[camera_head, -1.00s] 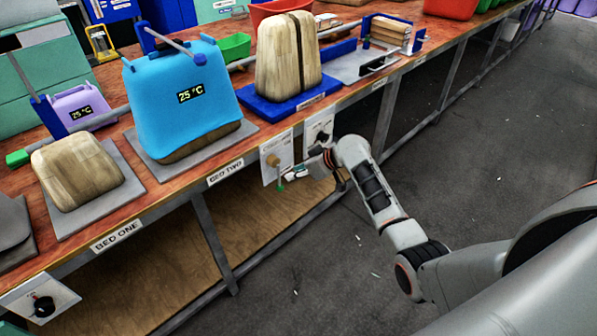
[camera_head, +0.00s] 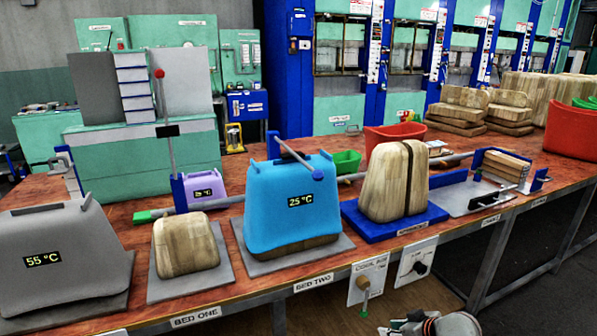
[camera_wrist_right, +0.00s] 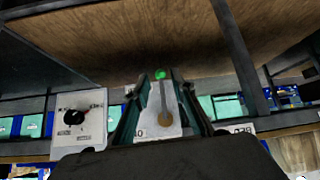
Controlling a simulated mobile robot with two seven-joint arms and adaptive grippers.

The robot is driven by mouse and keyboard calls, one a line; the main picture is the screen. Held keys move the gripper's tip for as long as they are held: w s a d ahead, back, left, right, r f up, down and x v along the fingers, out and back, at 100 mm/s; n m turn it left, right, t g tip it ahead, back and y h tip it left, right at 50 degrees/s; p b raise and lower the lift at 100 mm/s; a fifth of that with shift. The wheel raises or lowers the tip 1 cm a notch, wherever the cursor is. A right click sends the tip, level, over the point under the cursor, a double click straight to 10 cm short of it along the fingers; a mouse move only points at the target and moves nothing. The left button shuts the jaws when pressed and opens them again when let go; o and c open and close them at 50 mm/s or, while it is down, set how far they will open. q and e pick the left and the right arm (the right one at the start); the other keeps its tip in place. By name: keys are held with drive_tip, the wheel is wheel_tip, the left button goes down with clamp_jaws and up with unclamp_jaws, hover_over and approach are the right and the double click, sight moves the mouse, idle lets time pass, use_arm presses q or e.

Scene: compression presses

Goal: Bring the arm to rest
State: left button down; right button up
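My right gripper (camera_head: 396,328) is at the bottom edge of the head view, only partly in frame. It is just right of and below the green-tipped lever (camera_head: 364,296) on the white "COOL BED" plate (camera_head: 367,281) on the bench front. In the right wrist view my right gripper (camera_wrist_right: 158,78) has its two fingers apart, with the lever (camera_wrist_right: 165,104) showing in the gap beyond them. I see nothing held. The lever hangs down, green tip lowest. My left gripper is in neither view.
The bench (camera_head: 255,299) carries a grey 55 °C cover (camera_head: 55,250), a blue 25 °C cover (camera_head: 290,211), wooden blocks (camera_head: 186,245) and a blue press base (camera_head: 395,226). A dial plate (camera_head: 416,261) is right of the lever. Floor at the right is clear.

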drive_tip(key=s+a+f+t+h, duration=0.1)
drive_tip(key=s+a+f, duration=0.15)
drive_tip(key=s, duration=0.55)
drive_tip(key=s+a+f+m, duration=0.1)
drive_tip(key=s+f, duration=0.2)
drive_tip(key=s, duration=0.4)
drive_tip(key=s+a+f+t+h, duration=0.1)
drive_tip(key=s+a+f, duration=0.1)
drive_tip(key=s, duration=0.6)
drive_tip(key=s+a+r+y, duration=0.1)
drive_tip(key=s+a+r, duration=0.2)
drive_tip(key=s, duration=0.5)
drive_tip(key=shift+a+t, duration=0.4)
drive_tip(key=shift+a, duration=0.2)
